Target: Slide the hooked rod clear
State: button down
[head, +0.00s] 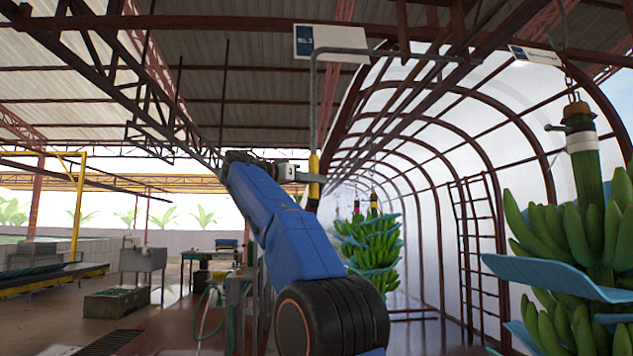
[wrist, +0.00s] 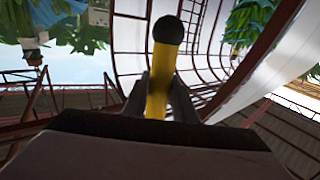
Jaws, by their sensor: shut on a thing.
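The hooked rod (head: 313,110) is grey and stands upright in the head view. Its top bends to the right into a long arm (head: 390,52) that reaches the overhead beams; I cannot tell whether it touches them. Its lower end is a yellow handle with dark bands. My gripper (head: 308,178) is shut on this handle. In the wrist view the yellow handle (wrist: 158,85) with a round black end lies between the two fingers (wrist: 157,98).
A hanging sign (head: 330,43) is close behind the rod's top. Banana bunches hang behind my arm (head: 370,240) and at the right (head: 580,230), the latter on a stem with blue sheets. A ladder (head: 475,240) stands at the right wall. The left floor has sinks (head: 143,260).

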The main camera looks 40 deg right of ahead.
jog(key=c, duration=1.5)
grip_release()
jog(key=shift+w+a, duration=0.15)
jog(key=shift+a, duration=0.1)
jog(key=shift+o, duration=0.2)
jog(key=a, duration=1.7)
jog(key=shift+s+a, duration=0.2)
jog(key=shift+s, duration=0.15)
